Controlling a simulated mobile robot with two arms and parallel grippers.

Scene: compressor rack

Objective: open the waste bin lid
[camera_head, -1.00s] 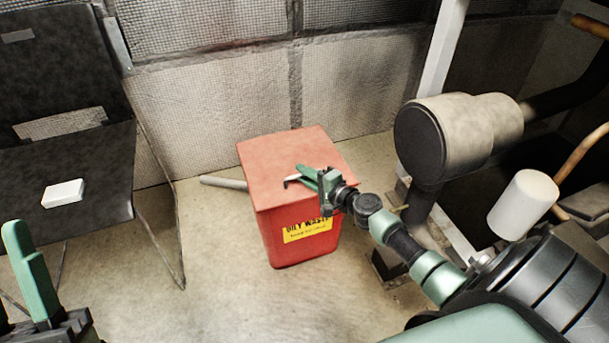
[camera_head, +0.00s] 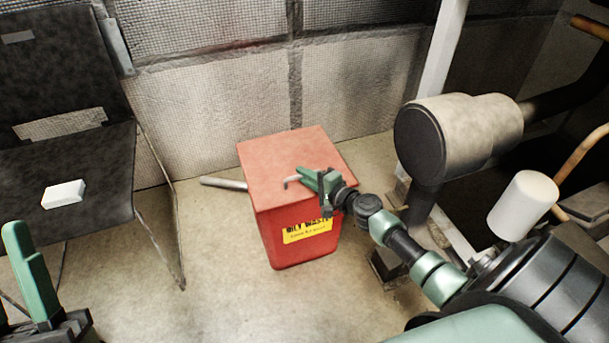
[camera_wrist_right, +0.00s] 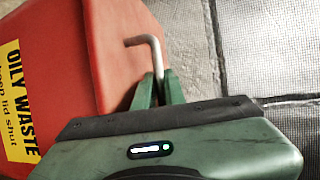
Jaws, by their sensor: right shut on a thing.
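The red waste bin (camera_head: 288,240) stands on the floor with a yellow "OILY WASTE" label on its front. Its flat red lid (camera_head: 285,155) lies down on the bin, with no gap that I can see. A bent grey rod, apparently the lid handle (camera_wrist_right: 150,41), shows over the lid's edge in the right wrist view. My right gripper (camera_head: 303,176) is at the right front part of the lid, shut on this rod; its fingers also show in the right wrist view (camera_wrist_right: 158,90). My left gripper (camera_head: 30,270) is partly in view at the lower left, away from the bin; its opening is unclear.
A black chair (camera_head: 75,170) with a white box (camera_head: 64,194) on its seat stands at the left. A grey bar (camera_head: 222,183) sticks out left of the bin. Machinery with a grey cylinder (camera_head: 480,130) and a white canister (camera_head: 523,205) crowds the right. A mesh-covered wall stands behind.

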